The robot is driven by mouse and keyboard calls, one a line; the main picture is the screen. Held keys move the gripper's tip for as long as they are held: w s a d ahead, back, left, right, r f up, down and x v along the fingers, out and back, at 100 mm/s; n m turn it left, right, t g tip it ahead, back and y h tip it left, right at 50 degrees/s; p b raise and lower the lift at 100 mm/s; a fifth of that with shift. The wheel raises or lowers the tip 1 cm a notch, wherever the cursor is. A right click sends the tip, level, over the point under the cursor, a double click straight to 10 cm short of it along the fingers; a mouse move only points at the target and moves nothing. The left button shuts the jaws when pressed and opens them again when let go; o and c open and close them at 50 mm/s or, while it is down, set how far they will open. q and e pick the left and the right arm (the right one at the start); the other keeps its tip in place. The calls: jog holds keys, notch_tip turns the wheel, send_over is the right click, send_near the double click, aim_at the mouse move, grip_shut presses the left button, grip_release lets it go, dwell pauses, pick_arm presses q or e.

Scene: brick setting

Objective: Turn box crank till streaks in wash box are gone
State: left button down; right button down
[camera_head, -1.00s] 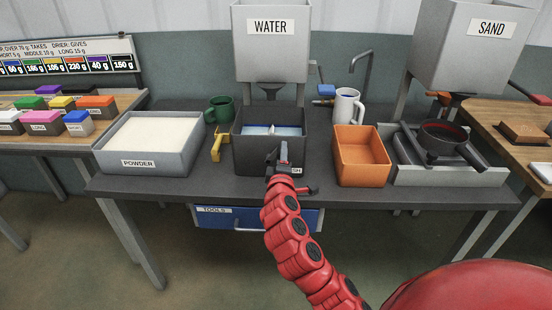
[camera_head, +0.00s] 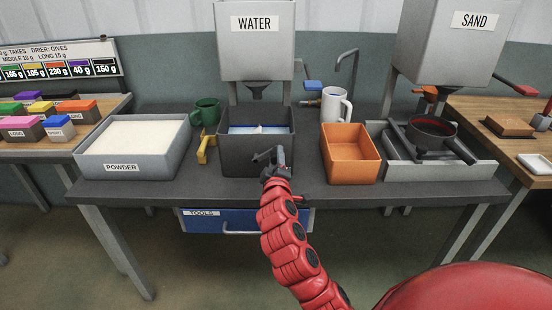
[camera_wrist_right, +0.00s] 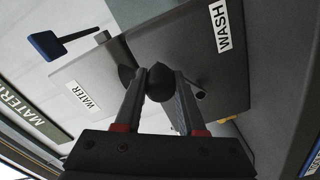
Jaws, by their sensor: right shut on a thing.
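The dark grey wash box (camera_head: 231,150) stands at the middle of the table, with blue and whitish content (camera_head: 258,129) inside. I cannot tell clearly whether the whitish parts are streaks. Its WASH label (camera_wrist_right: 220,26) shows in the right wrist view. My right gripper (camera_head: 268,157) is at the box's front wall. In the right wrist view its fingers (camera_wrist_right: 160,92) are shut on a round black crank knob (camera_wrist_right: 160,82). The crank arm is mostly hidden behind the fingers. My left gripper is out of view.
The water hopper (camera_head: 255,55) hangs above the box. A yellow handle (camera_head: 207,148) and a green mug (camera_head: 206,111) are left of it, beside the powder bin (camera_head: 125,168). An orange bin (camera_head: 351,170) and a white mug (camera_head: 336,104) are to the right.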

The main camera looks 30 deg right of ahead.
jog(key=shift+f, duration=0.1)
jog(key=c, duration=0.5)
grip_release()
jog(key=p+v, duration=0.8)
jog(key=v, duration=0.9)
jog(key=shift+s+p, duration=0.15)
jog(key=shift+p, duration=0.25)
jog(key=shift+a, duration=0.15)
